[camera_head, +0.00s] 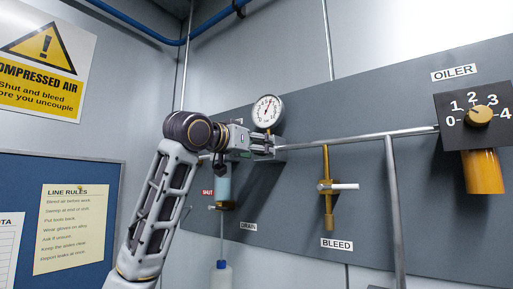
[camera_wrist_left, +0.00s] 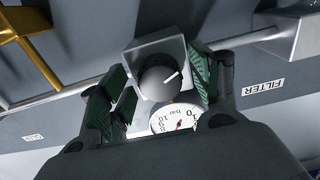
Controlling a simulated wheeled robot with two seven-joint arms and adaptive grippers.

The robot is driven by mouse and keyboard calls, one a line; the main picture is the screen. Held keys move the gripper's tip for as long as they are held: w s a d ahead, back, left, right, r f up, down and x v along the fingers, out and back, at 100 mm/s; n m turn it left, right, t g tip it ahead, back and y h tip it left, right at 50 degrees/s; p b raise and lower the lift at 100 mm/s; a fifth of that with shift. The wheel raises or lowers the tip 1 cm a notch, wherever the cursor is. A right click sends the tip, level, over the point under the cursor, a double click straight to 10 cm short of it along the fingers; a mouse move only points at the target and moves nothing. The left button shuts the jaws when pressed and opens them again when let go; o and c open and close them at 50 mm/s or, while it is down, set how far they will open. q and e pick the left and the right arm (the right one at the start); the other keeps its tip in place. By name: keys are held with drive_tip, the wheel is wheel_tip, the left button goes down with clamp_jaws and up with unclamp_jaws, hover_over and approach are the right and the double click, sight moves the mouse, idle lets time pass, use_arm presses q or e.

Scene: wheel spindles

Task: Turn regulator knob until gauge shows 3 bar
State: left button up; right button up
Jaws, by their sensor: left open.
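The regulator knob (camera_wrist_left: 158,80) is dark and round with a white line, and sits on a grey block (camera_wrist_left: 157,50) in the left wrist view. The line points to the right and slightly up there. The white round gauge (camera_head: 267,111) stands above the regulator; its needle is too small to read exactly. The gauge shows partly, upside down, in the wrist view (camera_wrist_left: 176,119). My left gripper (camera_head: 263,146) is at the regulator and hides the knob in the head view. Its green-padded fingers (camera_wrist_left: 163,88) are open on either side of the knob, apart from it. My right gripper is not in view.
A pipe (camera_head: 350,139) runs right to the oiler, with its numbered dial (camera_head: 479,116). A brass bleed valve (camera_head: 327,187) hangs from the pipe. The filter bowl (camera_head: 222,186) is just below my left gripper. A bottle (camera_head: 221,275) stands lower down.

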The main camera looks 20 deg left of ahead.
use_arm(q)
drive_tip(key=c, duration=0.9)
drive_tip(key=shift+c, duration=0.6)
drive_tip(key=shift+n, duration=0.4)
drive_tip(key=n+b, duration=0.1)
drive_tip(key=n, duration=0.7)
drive_tip(key=n+b, duration=0.1)
drive_tip(key=n, duration=0.6)
drive_tip(key=n+b, duration=0.1)
drive_tip(key=n, duration=0.7)
drive_tip(key=shift+d+r+n, duration=0.1)
drive_tip(key=shift+d+n, duration=0.15)
drive_tip(key=shift+n, duration=0.05)
